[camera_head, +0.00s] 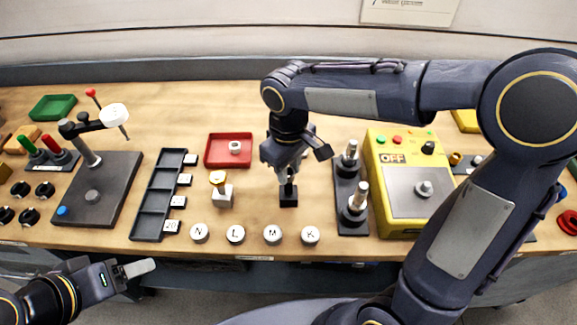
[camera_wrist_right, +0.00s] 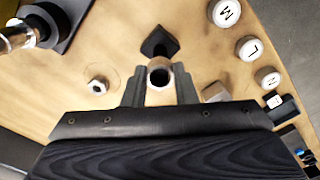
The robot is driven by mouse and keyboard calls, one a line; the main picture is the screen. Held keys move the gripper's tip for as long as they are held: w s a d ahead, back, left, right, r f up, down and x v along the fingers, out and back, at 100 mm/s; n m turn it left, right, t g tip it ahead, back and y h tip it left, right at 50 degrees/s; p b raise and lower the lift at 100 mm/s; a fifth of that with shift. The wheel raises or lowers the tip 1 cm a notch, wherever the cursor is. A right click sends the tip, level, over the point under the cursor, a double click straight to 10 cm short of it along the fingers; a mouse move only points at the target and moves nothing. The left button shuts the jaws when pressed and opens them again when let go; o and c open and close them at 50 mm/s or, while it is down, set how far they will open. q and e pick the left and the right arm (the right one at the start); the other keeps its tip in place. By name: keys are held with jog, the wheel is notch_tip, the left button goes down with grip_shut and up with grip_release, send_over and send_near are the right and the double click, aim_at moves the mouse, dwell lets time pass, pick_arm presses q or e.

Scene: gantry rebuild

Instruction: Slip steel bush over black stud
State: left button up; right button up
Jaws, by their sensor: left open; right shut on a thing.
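The black stud's square base (camera_head: 288,197) stands on the table in the middle of the head view. It also shows as a dark diamond (camera_wrist_right: 160,42) in the wrist view. My right gripper (camera_head: 287,174) points down just above it, shut on the steel bush (camera_wrist_right: 158,74). In the wrist view the bush sits between the fingertips, its dark hole showing, and overlaps the base's near corner. I cannot tell whether the stud is inside the bush. My left gripper (camera_head: 138,268) is open and empty, off the table's front edge at lower left.
White lettered knobs (camera_head: 272,235) line the table's front. A black base with steel posts (camera_head: 354,212) and a yellow control box (camera_head: 399,226) stand right. A red tray (camera_head: 228,164), a white block (camera_head: 223,198) and a black compartment tray (camera_head: 147,238) stand left. A small round part (camera_wrist_right: 97,85) lies nearby.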

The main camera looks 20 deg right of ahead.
dwell(0.3)
jog(key=o, duration=1.1)
jog(key=shift+c, duration=0.2)
jog(key=shift+o, duration=0.4)
jog(key=o, duration=0.3)
jog(key=shift+r+p, duration=3)
jog(key=shift+r, duration=0.55)
